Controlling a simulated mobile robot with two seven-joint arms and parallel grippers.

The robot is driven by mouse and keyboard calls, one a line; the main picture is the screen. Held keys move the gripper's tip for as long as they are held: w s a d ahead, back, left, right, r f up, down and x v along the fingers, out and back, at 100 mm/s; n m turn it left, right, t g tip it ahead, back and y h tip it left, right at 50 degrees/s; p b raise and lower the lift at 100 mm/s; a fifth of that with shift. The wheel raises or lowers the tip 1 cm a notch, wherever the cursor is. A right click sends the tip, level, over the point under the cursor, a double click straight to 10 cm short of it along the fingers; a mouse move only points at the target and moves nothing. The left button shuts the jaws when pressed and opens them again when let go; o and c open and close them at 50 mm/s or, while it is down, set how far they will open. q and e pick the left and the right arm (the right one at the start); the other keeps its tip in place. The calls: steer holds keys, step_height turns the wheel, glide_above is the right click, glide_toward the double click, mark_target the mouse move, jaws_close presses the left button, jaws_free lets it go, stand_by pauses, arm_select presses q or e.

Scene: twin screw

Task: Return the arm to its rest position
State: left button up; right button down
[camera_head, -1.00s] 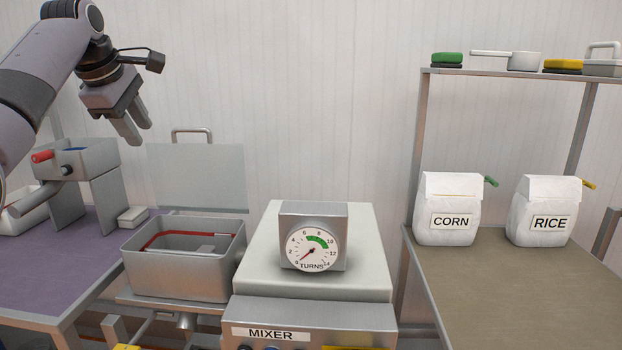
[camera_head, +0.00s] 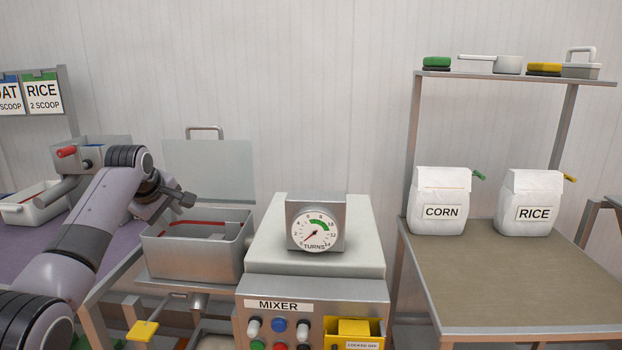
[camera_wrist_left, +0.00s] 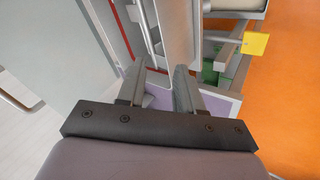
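My left arm (camera_head: 95,220) comes in from the lower left, bent, with its wrist in front of the left side of the open metal bin. My right arm and right gripper are not in view.
The open metal bin (camera_head: 196,262) with raised lid stands beside the mixer (camera_head: 312,288), whose turns dial (camera_head: 315,231) points low. A yellow pedal (camera_head: 142,330) is below. Corn (camera_head: 440,200) and rice bags (camera_head: 528,205) stand on the right table. Orange floor (camera_wrist_left: 285,90) is open.

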arm_select(q)
steer(key=s+d+f+m+p, duration=0.1)
steer(key=s+d+f+m, duration=0.3)
steer(key=f, duration=0.6)
steer(key=s+a+f+m+t, duration=0.1)
steer(key=s+f, duration=0.5)
steer(key=f, duration=0.3)
steer(key=s+d+f+m+p, duration=0.1)
steer(key=s+d+f+m, duration=0.2)
steer(key=f, duration=0.7)
steer(key=s+d+f+m+t+h, duration=0.1)
steer(key=s+d+m, duration=0.1)
steer(key=s, duration=1.2)
steer(key=s+d+f+m+t+h+p, duration=0.1)
steer(key=s+m, duration=0.4)
steer(key=s, duration=1)
steer(key=shift+s+d+f+h, duration=0.15)
steer(key=shift+s+d+h, duration=0.2)
steer(key=shift+d, duration=0.4)
